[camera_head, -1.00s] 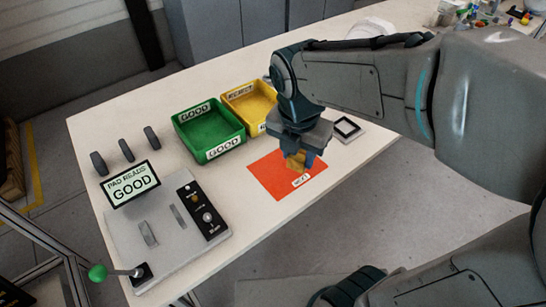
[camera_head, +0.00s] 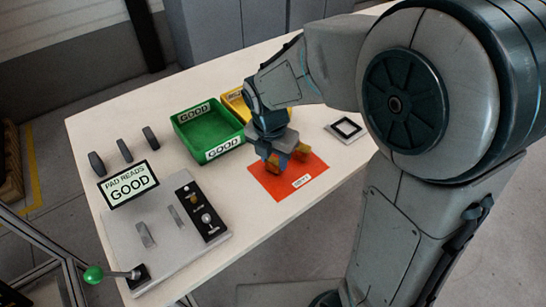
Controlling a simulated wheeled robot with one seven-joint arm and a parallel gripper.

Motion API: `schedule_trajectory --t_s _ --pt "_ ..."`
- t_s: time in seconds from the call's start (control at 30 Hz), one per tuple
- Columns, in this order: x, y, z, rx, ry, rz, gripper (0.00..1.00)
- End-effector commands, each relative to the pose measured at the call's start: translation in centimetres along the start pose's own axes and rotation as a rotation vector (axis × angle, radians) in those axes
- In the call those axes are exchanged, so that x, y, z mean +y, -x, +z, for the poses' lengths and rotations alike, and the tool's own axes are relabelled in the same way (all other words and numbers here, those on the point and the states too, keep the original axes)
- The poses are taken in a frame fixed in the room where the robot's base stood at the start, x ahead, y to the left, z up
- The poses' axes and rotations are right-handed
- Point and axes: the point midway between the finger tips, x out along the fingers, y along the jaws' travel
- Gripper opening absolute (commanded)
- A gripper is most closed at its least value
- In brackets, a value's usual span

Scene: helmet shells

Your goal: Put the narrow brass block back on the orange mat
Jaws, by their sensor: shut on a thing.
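My gripper (camera_head: 277,164) points down over the left back part of the orange mat (camera_head: 287,184). It is shut on a small brass block (camera_head: 270,162), partly hidden by the fingers. A second brass-coloured block (camera_head: 303,152) shows just right of the fingers, at the mat's back part. The picture is too small to tell which block is narrower, or whether the held one touches the mat. The mat has a white label near its front right.
A green bin (camera_head: 208,131) and a partly hidden yellow bin (camera_head: 233,98) stand behind and left of the mat. A black-framed square (camera_head: 346,130) lies to the right. A panel with a sign reading "PAD READS GOOD" (camera_head: 128,186) stands at left. The table front is clear.

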Motion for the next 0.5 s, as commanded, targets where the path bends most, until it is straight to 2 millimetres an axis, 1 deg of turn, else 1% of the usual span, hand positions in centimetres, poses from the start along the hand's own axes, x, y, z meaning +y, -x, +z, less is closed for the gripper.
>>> schedule_trajectory --t_s 0.17,0.33,0.37,0.4,0.43,0.5 --pt "0.02 0.09 0.03 -0.001 0.0 0.001 0.03" --pt "0.01 -0.42 -0.03 -0.001 0.0 0.001 0.03" --pt "0.01 -0.31 -0.03 0.0 0.0 0.001 0.44" --pt "0.01 -0.28 -0.03 0.0 0.0 0.001 0.55" --pt "0.0 -0.28 -0.03 0.0 0.0 0.001 0.58" --pt "0.0 -0.27 -0.03 0.0 0.0 0.0 0.58"
